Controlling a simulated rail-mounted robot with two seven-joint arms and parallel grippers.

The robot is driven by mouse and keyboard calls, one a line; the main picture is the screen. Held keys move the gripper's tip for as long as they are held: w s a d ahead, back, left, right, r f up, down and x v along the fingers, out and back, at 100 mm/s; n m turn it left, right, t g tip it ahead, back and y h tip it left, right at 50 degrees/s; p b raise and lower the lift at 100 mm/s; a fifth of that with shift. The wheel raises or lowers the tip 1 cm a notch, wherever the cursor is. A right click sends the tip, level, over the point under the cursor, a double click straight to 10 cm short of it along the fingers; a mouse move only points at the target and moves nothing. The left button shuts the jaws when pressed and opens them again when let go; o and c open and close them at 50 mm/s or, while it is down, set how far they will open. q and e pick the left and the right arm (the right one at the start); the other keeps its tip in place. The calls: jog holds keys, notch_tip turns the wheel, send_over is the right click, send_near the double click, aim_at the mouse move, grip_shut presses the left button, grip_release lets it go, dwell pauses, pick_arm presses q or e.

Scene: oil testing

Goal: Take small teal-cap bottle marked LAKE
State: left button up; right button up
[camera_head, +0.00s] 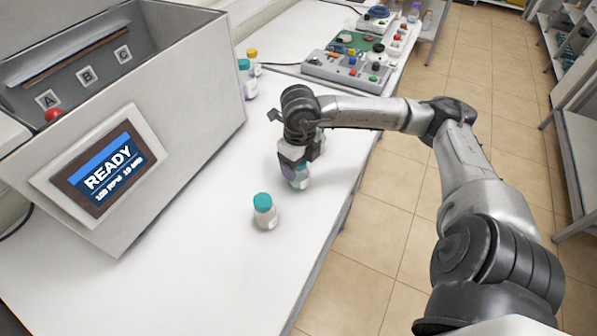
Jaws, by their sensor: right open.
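My right gripper (295,161) is open and points down over a small bottle (299,183) on the white bench. The gripper hides the upper part of this bottle; some teal and purple shows on it. Whether the fingers are around it or just above it, I cannot tell. A small teal-cap bottle (265,213) stands upright nearer, to the left of the gripper and apart from it. Another teal-cap bottle (246,81) stands at the back beside the machine. No bottle's label is readable, so I cannot tell which is marked LAKE. My left gripper is not in view.
A large grey machine (205,75) with slots A, B, C and a READY screen (106,169) fills the left. A yellow-cap bottle (253,63) stands beside it. A control panel (352,60) lies at the back. The front of the bench (220,270) is clear.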

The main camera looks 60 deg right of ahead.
jog(key=c, duration=1.1)
jog(key=shift+c, duration=0.2)
jog(key=shift+r, duration=0.1)
